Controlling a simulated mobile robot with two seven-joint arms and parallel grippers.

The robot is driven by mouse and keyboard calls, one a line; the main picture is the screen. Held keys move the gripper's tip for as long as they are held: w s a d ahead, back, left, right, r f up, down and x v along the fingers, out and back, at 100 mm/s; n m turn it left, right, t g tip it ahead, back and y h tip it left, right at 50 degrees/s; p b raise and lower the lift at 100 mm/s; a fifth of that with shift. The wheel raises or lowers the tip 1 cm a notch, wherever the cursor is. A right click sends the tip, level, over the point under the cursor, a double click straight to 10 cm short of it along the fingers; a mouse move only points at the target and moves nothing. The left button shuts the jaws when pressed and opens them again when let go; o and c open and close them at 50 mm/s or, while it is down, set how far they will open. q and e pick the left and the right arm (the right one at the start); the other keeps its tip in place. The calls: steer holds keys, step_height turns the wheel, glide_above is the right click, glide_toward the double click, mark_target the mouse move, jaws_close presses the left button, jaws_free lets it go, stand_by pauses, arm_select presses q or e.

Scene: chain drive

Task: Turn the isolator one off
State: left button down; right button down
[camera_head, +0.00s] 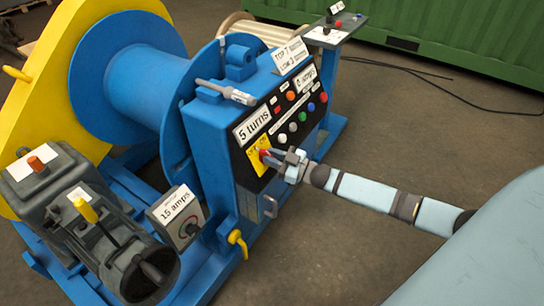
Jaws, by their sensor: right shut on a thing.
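The isolator is a red rotary handle (267,154) on a yellow plate (257,164) at the lower left of the black control panel, on the front of a blue cabinet (212,150). My right gripper (275,157) reaches in from the right and is shut on the red handle. The gripper covers much of the handle, so its exact angle cannot be read. My left gripper is not in view.
Coloured buttons and lamps (291,96) sit on the panel just above my gripper. A grey motor (85,215) and a "15 amps" box (175,217) stand at the left. A blue drum (140,85) is behind. The floor (330,250) at the lower right is clear.

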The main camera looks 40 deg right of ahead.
steer(key=n+g+y, duration=0.1)
steer(key=n+g, duration=0.1)
steer(key=n, duration=0.1)
steer(key=n+g+y+p, duration=0.1)
steer(key=n, duration=0.3)
steer(key=shift+g+y, duration=0.4)
steer(key=shift+n, duration=0.4)
steer(key=c, duration=1)
jaws_free()
steer(key=shift+c, duration=0.2)
steer(key=p+v, duration=0.1)
steer(key=v, duration=1.2)
steer(key=shift+s+d, duration=0.2)
steer(key=shift+d, duration=0.2)
steer(key=shift+r, duration=0.1)
